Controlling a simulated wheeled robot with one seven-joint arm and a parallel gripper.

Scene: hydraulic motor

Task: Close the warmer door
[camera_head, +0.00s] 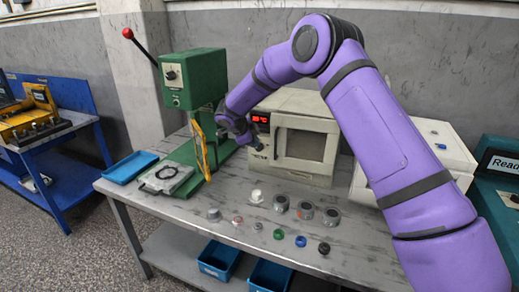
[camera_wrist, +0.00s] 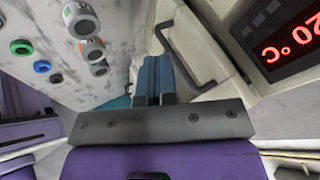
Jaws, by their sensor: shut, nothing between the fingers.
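The warmer (camera_head: 310,106) is a cream box on the grey bench with a red-lit display (camera_head: 260,119) at its front left. Its door (camera_head: 303,145) has a dark window and faces front; I cannot tell whether it is fully flush or slightly ajar. In the wrist view, a dark bar handle (camera_wrist: 186,72) on a cream panel lies just beyond the fingers, and the display (camera_wrist: 290,45) reads 20 °C. My gripper (camera_head: 252,140) is at the warmer's left front, below the display. Its blue fingers (camera_wrist: 153,75) are shut and empty; contact with the handle is unclear.
A green press (camera_head: 193,80) with a yellow-framed guard (camera_head: 199,150) stands close left of my gripper. Several small knobs and buttons (camera_head: 279,234) lie along the bench front. A white box (camera_head: 440,145) stands at right, partly behind my arm. A blue tray (camera_head: 130,167) lies at left.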

